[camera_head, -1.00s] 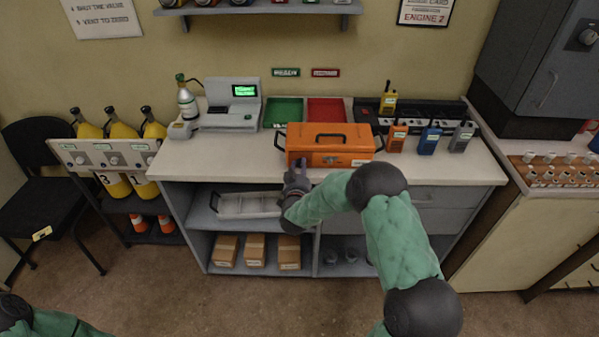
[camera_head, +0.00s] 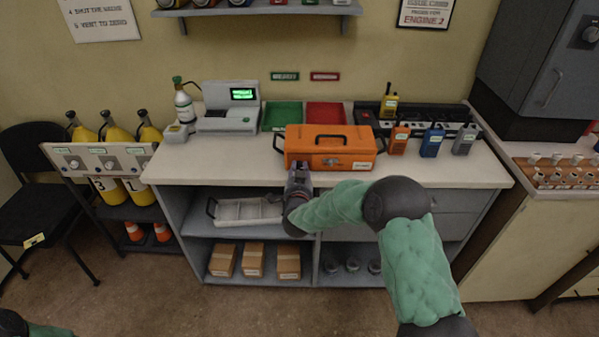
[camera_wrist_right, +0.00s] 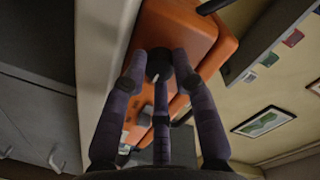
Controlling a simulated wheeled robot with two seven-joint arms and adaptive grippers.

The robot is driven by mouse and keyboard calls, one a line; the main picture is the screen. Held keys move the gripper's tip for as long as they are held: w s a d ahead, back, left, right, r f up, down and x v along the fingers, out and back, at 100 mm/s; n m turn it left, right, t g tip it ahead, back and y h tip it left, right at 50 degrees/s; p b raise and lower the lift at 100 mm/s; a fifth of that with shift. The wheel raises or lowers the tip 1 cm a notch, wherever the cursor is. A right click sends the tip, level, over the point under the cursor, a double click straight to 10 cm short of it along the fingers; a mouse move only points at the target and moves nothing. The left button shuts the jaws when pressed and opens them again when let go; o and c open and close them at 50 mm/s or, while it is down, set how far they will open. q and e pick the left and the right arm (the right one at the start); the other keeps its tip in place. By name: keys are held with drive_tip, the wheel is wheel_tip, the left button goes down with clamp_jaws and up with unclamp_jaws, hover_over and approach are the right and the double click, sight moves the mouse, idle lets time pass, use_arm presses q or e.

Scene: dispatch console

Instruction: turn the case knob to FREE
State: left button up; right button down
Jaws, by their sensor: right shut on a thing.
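The orange case (camera_head: 350,158) stands on the console top near its front edge, with a black handle on its lid. My right gripper (camera_head: 299,167) is at the left part of the case's front face. In the right wrist view, its fingers (camera_wrist_right: 162,66) are shut around the dark round case knob (camera_wrist_right: 158,68), which has a pale pointer mark. The orange case (camera_wrist_right: 180,30) fills the area behind it. I cannot read any knob labels, so its setting is unclear. My left gripper is not in view.
Several radios stand to the right of the case, including a blue one (camera_head: 431,142). Green (camera_head: 282,114) and red (camera_head: 325,113) trays lie behind the case. A terminal (camera_head: 228,118) and a small bottle (camera_head: 185,105) stand to the left. Shelves are below.

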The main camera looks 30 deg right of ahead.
drive_tip(key=shift+s+a+f, duration=0.1)
drive_tip(key=shift+a+f, duration=0.15)
drive_tip(key=shift+f, duration=0.25)
drive_tip(key=c, duration=1.3)
unclamp_jaws()
drive_tip(key=shift+o, duration=0.2)
drive_tip(key=shift+r, duration=0.1)
drive_tip(key=v, duration=1.2)
drive_tip(key=shift+d+r, duration=0.15)
